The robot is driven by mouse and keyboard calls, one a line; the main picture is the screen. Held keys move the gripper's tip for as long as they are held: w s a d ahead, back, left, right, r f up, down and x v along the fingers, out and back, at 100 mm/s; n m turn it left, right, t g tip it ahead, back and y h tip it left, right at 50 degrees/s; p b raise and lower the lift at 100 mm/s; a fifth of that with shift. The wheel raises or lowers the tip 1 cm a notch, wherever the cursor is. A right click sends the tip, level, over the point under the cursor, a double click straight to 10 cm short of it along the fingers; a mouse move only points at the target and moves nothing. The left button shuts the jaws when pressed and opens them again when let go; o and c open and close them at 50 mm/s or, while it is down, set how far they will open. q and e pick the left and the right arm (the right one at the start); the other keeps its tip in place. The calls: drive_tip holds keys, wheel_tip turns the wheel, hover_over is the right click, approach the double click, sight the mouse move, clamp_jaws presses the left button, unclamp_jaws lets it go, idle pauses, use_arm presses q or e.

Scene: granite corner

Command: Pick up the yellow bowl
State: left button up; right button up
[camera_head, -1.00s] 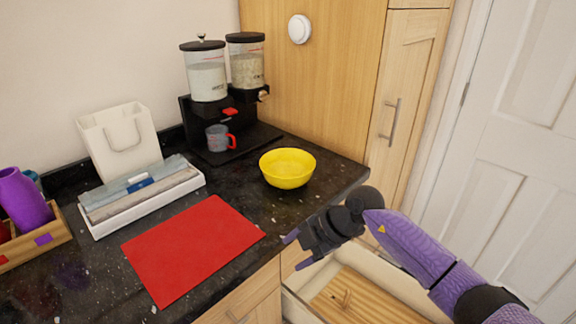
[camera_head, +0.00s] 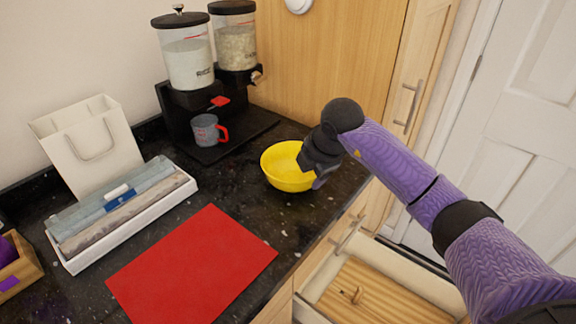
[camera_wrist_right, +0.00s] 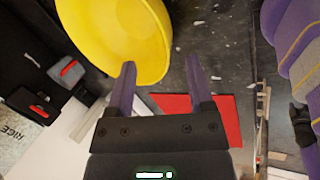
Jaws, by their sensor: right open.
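The yellow bowl (camera_head: 280,168) stands upright on the dark speckled counter, near its right edge. My right gripper (camera_head: 318,180) is at the bowl's right side and hides part of its rim in the head view. In the right wrist view, the bowl (camera_wrist_right: 110,35) fills the upper left. The open gripper (camera_wrist_right: 160,65) has its left finger over the bowl and its right finger outside, beyond the rim. I cannot tell whether either finger touches the bowl. My left gripper is not in view.
A red mat (camera_head: 190,265) lies in front of the bowl. A grey cup with a red handle (camera_head: 206,130) stands behind it, by the dispenser (camera_head: 187,55). A white box (camera_head: 125,213) and paper bag (camera_head: 88,145) are left. An open drawer (camera_head: 375,290) juts out below.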

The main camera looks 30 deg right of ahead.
sight(306, 185)
drive_tip(key=x, duration=0.2)
drive_tip(key=b+x, duration=0.1)
drive_tip(key=x, duration=0.1)
drive_tip(key=b+x, duration=0.1)
drive_tip(key=x, duration=0.1)
drive_tip(key=shift+s+d+f, duration=0.2)
drive_tip(key=shift+s+f, duration=0.05)
drive_tip(key=shift+w+f, duration=0.15)
drive_tip(key=shift+f, duration=0.05)
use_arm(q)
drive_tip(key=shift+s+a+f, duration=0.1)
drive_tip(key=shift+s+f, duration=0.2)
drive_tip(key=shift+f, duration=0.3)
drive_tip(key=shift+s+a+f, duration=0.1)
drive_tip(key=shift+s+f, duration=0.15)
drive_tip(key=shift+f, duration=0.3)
use_arm(e)
drive_tip(key=shift+r, duration=0.1)
clamp_jaws()
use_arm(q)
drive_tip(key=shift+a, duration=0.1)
